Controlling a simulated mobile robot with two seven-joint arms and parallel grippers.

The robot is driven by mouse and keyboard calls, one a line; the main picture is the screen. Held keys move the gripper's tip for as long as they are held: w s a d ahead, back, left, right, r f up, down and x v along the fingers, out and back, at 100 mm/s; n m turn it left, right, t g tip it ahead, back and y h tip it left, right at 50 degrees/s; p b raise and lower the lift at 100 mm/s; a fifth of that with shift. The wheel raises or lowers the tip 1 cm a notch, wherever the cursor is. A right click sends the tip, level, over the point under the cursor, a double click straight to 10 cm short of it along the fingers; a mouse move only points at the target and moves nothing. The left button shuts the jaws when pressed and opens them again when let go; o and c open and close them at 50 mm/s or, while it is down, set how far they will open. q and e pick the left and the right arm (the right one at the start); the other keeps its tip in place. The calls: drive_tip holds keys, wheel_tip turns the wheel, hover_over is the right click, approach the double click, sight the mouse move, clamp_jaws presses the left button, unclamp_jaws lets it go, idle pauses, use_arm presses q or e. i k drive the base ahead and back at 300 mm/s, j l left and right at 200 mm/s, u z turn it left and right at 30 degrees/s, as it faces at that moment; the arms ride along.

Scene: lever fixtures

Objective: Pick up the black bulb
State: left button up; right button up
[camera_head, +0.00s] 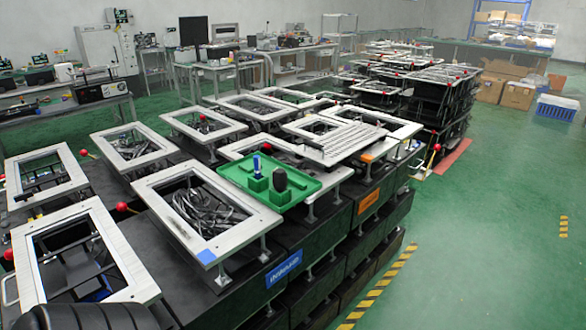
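The black bulb (280,180) is a dark rounded object standing in the right part of a green tray (309,183). A blue object (256,164) stands in the same tray, to the left of the bulb. The tray sits on top of the light metal frames near the middle of the view. Neither of my grippers shows, and nothing touches the bulb.
Several light metal frames (186,231) on black boxes surround the tray. Levers with red balls (121,206) stick out among them. A dark rounded part fills the bottom left corner. Green floor (480,240) is open at right, beyond yellow-black floor marking (378,288).

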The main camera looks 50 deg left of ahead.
sight(280, 176)
drive_tip(key=i+u, duration=0.1)
drive_tip(key=i, duration=1.3)
drive_tip(key=i+l, duration=0.15)
drive_tip(key=i, duration=1.25)
drive_tip(key=i+u, duration=0.15)
drive_tip(key=u, duration=2.85)
